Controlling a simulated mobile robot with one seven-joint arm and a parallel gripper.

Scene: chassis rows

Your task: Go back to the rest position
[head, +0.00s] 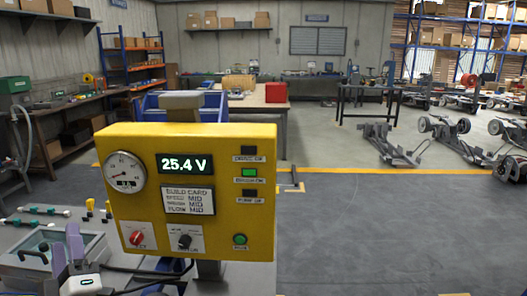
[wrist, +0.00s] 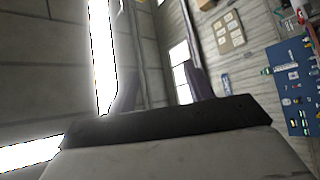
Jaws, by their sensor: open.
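My gripper (head: 66,243) shows at the lower left of the head view, its two purple-grey fingers pointing up. In the wrist view my gripper (wrist: 162,82) has its fingers well apart, with nothing between them. The wrist camera looks up at the ceiling lights and a wall. In the head view the gripper is left of the yellow control panel (head: 227,144), in front of a grey bench with a clear-lidded box (head: 50,244). No held object shows.
The yellow panel has a gauge, a 25.4 V display, knobs and a lit green lamp. A workbench (head: 60,115) runs along the left wall. Several chassis (head: 384,145) stand on the floor at right. The grey floor (head: 390,235) right of the panel is clear.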

